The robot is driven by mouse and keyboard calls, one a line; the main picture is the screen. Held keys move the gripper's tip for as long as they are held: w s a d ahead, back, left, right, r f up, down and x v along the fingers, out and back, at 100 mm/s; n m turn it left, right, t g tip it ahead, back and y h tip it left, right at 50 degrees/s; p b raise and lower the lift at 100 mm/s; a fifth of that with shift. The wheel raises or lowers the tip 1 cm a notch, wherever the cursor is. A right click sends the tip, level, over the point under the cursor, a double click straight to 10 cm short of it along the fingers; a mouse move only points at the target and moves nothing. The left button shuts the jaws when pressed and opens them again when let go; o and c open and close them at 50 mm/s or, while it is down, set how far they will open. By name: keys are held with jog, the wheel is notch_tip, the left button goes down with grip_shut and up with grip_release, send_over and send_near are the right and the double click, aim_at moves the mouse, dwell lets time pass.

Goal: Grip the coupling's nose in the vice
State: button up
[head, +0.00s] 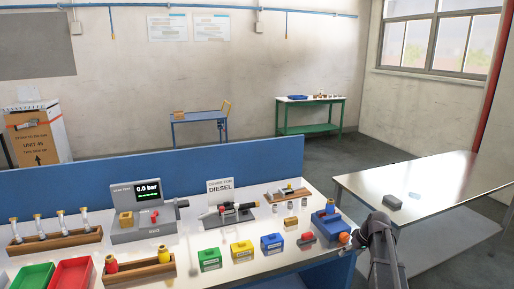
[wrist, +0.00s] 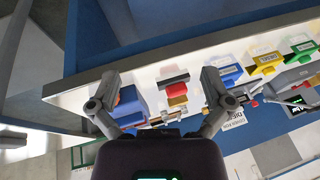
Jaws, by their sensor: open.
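A blue vice (head: 326,224) stands at the right end of the white bench. An orange round part (head: 344,238) shows beside it, close to my gripper. In the wrist view the vice (wrist: 129,108) is partly hidden behind my left finger. My gripper (wrist: 158,88) is open, its fingers spread over the bench edge, and nothing is held. A dark coupling-like piece with red and yellow parts (head: 230,212) lies on a grey stand by the diesel sign. I cannot tell for sure which piece is the coupling. A red-and-grey block (head: 306,239) lies left of the vice.
Green (head: 209,259), yellow (head: 242,251) and blue (head: 272,244) boxes line the bench front. A gauge unit (head: 143,215) and wooden racks stand further left. A mostly clear table (head: 440,190) stands at the right. A blue panel (head: 150,170) runs behind the bench.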

jog(key=s+a+f+m+g+h+b, duration=0.1)
jog(key=s+a+f+h+b, duration=0.1)
jog(key=s+a, duration=0.7)
jog(key=s+a+f+m+g+h+b, duration=0.1)
jog(key=s+a+f+b, duration=0.3)
jog(key=s, duration=0.9)
jog(key=a+f, duration=0.2)
jog(key=a, duration=0.2)
jog(key=shift+a+m+g+h, duration=0.3)
jog(key=shift+a+m+h, duration=0.05)
jog(key=shift+m+h, duration=0.05)
jog(key=shift+s, duration=0.1)
